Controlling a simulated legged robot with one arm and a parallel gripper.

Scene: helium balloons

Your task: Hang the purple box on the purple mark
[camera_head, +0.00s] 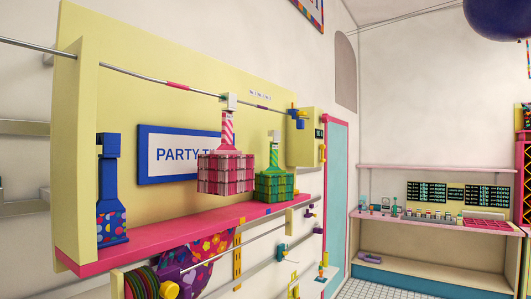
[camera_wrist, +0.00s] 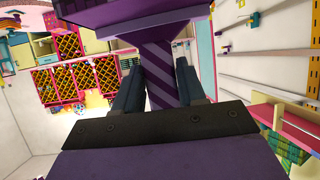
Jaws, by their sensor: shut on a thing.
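My gripper (camera_wrist: 158,85) shows only in the wrist view. Its two dark fingers are shut on the striped purple neck of the purple box (camera_wrist: 160,70). A wider purple part (camera_wrist: 138,12) joins the neck at the top of that view, cut off by the edge. The rest of the box is not clearly seen. In the head view, a metal rail (camera_head: 130,73) crosses the yellow panel. It bears a small purple-looking mark (camera_head: 262,107), right of the pink box (camera_head: 226,174), which hangs by its white hook. Neither the purple box nor my gripper shows in the head view.
A green box (camera_head: 274,187) and a blue box (camera_head: 112,222) stand on the pink shelf (camera_head: 165,236) below the rail. A blue fitting (camera_head: 297,117) is at the rail's right end. A dark balloon (camera_head: 500,15) floats at upper right. Open room lies right of the panel.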

